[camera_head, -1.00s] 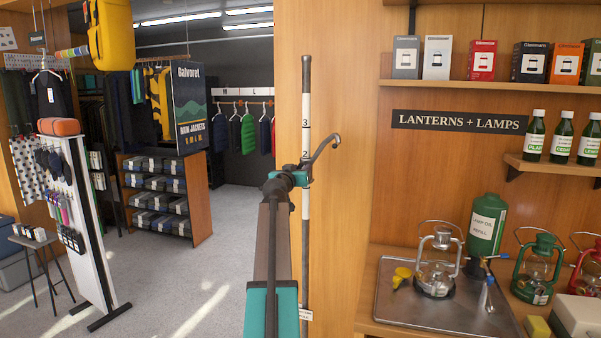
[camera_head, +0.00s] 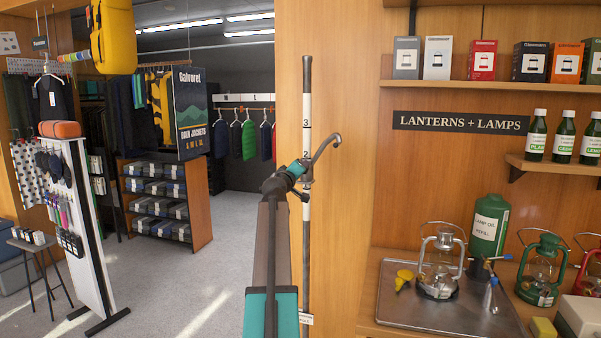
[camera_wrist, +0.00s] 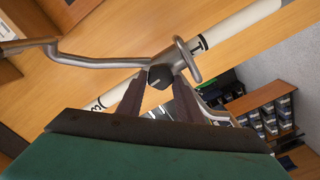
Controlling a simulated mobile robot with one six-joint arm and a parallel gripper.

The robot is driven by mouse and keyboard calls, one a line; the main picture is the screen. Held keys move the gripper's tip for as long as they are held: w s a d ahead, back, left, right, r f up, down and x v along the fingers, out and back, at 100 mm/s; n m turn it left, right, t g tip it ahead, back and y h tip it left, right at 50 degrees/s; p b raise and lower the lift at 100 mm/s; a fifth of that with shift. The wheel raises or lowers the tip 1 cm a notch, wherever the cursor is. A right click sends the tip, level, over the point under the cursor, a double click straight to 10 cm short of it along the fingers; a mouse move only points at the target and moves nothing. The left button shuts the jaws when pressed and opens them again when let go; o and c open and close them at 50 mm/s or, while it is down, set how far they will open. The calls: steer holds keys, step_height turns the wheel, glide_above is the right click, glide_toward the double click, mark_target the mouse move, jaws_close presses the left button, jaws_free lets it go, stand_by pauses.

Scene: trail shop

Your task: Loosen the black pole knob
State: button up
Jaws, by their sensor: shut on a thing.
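A slim upright pole (camera_head: 307,100) with white numbered bands stands against a wooden panel in the head view. A bent metal hook (camera_head: 326,147) sticks out from it to the right. The black pole knob (camera_wrist: 160,76) shows in the wrist view at the clamp of the hook, in front of the pole (camera_wrist: 240,26). My gripper (camera_wrist: 159,90) has its two dark fingers on either side of the knob and is shut on it. In the head view my gripper (camera_head: 304,166) is at the pole beside the hook, and the knob is hidden there.
A green oil can (camera_head: 489,228) stands behind.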

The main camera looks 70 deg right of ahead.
steer(key=shift+f+n+p, duration=0.1)
steer(key=shift+n+p, duration=0.9)
steer(key=shift+n, duration=3)
steer(key=o, duration=1)
steer(key=shift+a, duration=0.1)
steer(key=a+b, duration=0.1)
steer(key=a, duration=0.3)
steer(key=a+b, duration=0.1)
steer(key=a, duration=0.4)
steer(key=a+b, duration=0.2)
steer(key=a, duration=0.2)
steer(key=shift+s+a, duration=0.35)
